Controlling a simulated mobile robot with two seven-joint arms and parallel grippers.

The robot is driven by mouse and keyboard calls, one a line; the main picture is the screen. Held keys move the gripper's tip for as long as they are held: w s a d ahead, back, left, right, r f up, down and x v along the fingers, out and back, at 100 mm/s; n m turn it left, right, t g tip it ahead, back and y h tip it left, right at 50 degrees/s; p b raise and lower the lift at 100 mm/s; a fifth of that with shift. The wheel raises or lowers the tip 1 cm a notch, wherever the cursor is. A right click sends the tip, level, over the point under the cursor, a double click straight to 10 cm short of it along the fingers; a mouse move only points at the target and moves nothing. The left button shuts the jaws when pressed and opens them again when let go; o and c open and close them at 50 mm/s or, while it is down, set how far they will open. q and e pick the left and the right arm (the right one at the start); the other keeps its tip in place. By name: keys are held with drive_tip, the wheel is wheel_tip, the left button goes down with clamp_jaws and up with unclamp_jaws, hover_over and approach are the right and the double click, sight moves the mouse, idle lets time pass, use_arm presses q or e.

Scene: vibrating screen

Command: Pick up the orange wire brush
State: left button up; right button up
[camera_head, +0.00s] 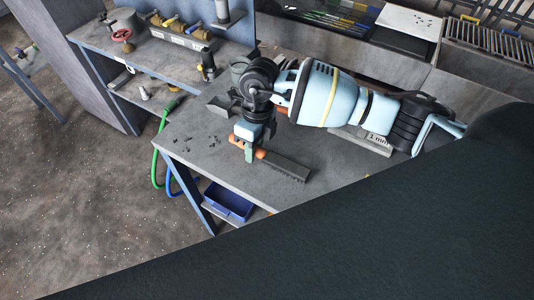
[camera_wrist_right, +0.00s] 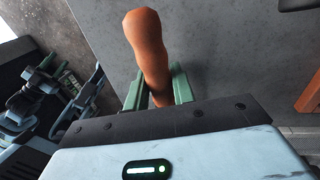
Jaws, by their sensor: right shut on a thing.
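The orange wire brush lies along the grey table (camera_head: 200,160), with its dark bristle end (camera_head: 285,168) pointing right and its orange handle (camera_head: 235,140) showing on both sides of my right gripper. My right gripper (camera_head: 249,152) reaches down from above and is shut on the handle. In the right wrist view the orange handle (camera_wrist_right: 148,50) stands between the two green fingers (camera_wrist_right: 156,90), and the bristle end is hidden there. I cannot tell whether the brush touches the table. My left gripper is not in view.
A grey scoop (camera_head: 220,106) and dark crumbs lie on the table left of my right arm. A plate marked "1 mm" (camera_head: 378,140) lies behind the arm. A blue bin (camera_head: 230,204) sits below the table's front edge. A shelf bench (camera_head: 150,55) stands at the back left.

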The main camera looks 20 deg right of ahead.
drive_tip(key=shift+w+r, duration=0.1)
drive_tip(key=shift+r, duration=0.4)
drive_tip(key=r, duration=0.1)
drive_tip(key=s+r, duration=0.1)
drive_tip(key=shift+d+r, duration=0.1)
drive_tip(key=shift+r, duration=0.2)
drive_tip(key=s, duration=0.5)
drive_tip(key=s+d+r, duration=0.1)
drive_tip(key=s, duration=0.9)
drive_tip(key=shift+d+r, duration=0.2)
drive_tip(key=shift+d, duration=0.05)
